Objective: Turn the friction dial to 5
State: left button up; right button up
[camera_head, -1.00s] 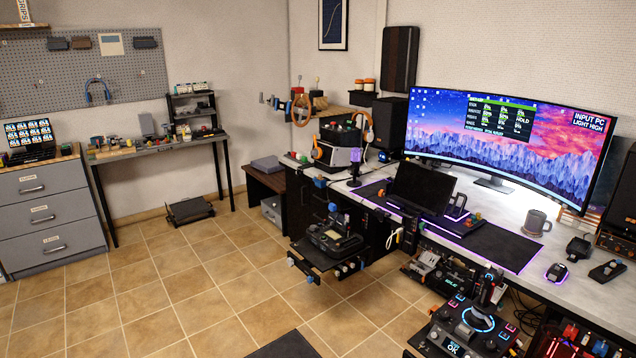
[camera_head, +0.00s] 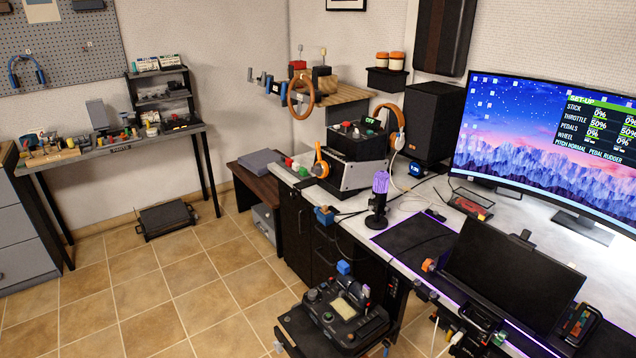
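No friction dial with a readable scale can be made out. A black control unit (camera_head: 345,312) with knobs and a pale square panel sits on a low side mount at the bottom centre; its small markings are too small to read. A grey and black control box (camera_head: 352,160) with a green display stands on the desk's far left end. The wide monitor (camera_head: 520,140) shows a SET-UP table with stick, throttle, pedals and wheel percentages. Neither of my grippers shows in the head view.
The white desk (camera_head: 480,225) runs along the right, with a microphone (camera_head: 379,195) and a dark flat screen (camera_head: 512,275). A low brown table (camera_head: 262,180) and a workbench (camera_head: 110,150) stand farther left. The tiled floor (camera_head: 170,290) between is open.

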aim_at(313, 293)
jog(key=i+u, duration=0.1)
jog(key=i, duration=0.35)
jog(key=i+l+u, duration=0.15)
jog(key=i, duration=0.3)
jog(key=k+z, duration=0.1)
jog(key=z, duration=0.45)
